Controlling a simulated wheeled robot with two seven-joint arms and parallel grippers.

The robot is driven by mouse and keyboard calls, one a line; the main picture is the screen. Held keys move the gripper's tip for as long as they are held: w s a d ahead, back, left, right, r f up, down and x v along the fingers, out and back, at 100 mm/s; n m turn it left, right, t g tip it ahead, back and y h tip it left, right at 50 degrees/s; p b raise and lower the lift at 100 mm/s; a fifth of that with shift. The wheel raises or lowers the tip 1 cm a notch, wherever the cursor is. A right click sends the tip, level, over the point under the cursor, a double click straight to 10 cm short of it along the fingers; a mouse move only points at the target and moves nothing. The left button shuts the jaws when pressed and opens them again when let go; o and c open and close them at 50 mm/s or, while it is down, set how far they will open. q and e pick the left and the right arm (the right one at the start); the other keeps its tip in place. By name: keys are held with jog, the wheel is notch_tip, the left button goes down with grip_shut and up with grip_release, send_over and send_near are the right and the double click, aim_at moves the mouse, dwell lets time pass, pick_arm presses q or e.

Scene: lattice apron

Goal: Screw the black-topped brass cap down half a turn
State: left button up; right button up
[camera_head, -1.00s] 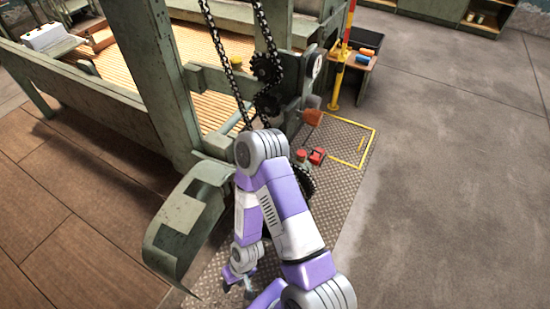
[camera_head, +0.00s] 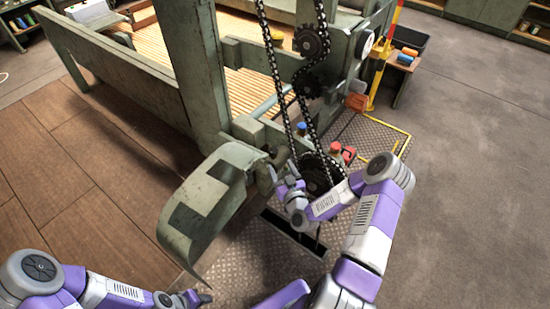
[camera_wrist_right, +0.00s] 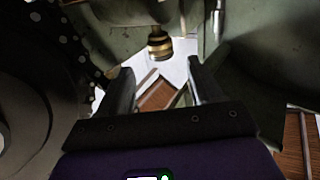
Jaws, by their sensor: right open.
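The brass cap (camera_wrist_right: 159,43) shows in the right wrist view at the top middle, a small gold cylinder with dark bands on a fitting. It lies just beyond my right gripper's fingertips, roughly centred between them and apart from both. My right gripper (camera_wrist_right: 160,80) is open with nothing between its fingers. In the head view my right gripper (camera_head: 279,176) is beside the green machine frame, left of the lower chain wheel; the cap cannot be made out there. My left gripper (camera_head: 198,298) is low at the bottom edge, partly seen, and its fingers are unclear.
A black chain (camera_head: 277,90) runs down to the lower sprocket (camera_head: 318,173), close to my right gripper. A curved green guard (camera_head: 205,205) stands to its left. A red-topped can (camera_head: 337,150) is behind the wrist. Concrete floor (camera_head: 470,200) is clear at right.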

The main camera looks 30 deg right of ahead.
aim_at(275, 156)
jog(key=w, duration=0.3)
jog(key=w+d+b, duration=0.1)
jog(key=w, duration=0.2)
jog(key=shift+w+d+b, duration=0.15)
jog(key=shift+w+b, duration=0.15)
jog(key=shift+w, duration=0.05)
jog(key=c, duration=1.1)
